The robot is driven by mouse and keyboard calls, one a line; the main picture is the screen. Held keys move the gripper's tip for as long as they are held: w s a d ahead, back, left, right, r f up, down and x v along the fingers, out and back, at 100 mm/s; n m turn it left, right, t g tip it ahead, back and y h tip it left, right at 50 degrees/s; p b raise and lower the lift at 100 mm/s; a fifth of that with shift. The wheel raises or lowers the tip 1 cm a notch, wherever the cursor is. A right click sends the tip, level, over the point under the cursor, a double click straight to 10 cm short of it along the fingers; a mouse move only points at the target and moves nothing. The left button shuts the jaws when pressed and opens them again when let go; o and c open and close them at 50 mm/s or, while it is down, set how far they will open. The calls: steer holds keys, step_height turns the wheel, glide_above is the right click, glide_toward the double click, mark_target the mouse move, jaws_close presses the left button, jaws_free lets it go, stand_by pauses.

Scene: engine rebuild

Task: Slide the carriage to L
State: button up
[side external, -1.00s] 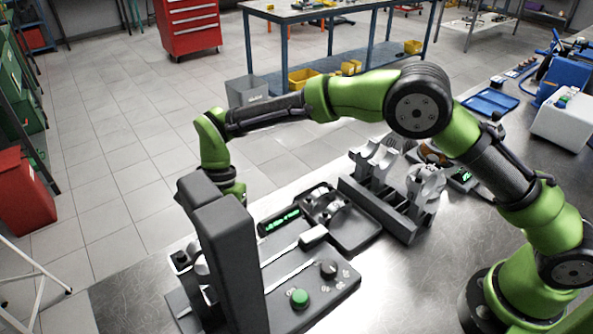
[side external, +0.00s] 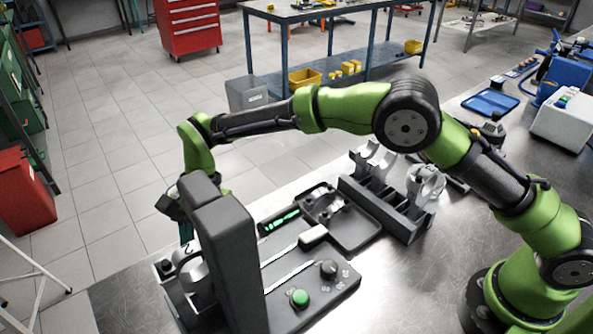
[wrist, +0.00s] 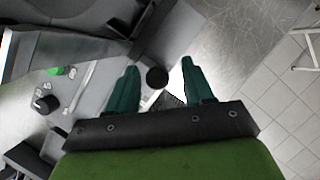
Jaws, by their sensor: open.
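The grey machine has a tall dark column (side external: 228,255) and a front panel (side external: 330,290). Left of the column, a black knob (side external: 165,266) stands on a small metal part, possibly the carriage; I cannot tell for certain. The round black knob also shows in the wrist view (wrist: 157,77), between the fingertips and apart from them. My gripper (wrist: 160,80) is open and empty. In the side view it is mostly hidden behind the column, with one teal finger (side external: 186,231) showing above the knob area. No L mark is legible.
The dark column stands close beside my gripper. A tray (side external: 357,239) and a rack of metal parts (side external: 385,205) lie behind. Floor is open to the left.

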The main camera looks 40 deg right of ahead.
steer(key=shift+d, duration=0.1)
steer(key=v, duration=1.7)
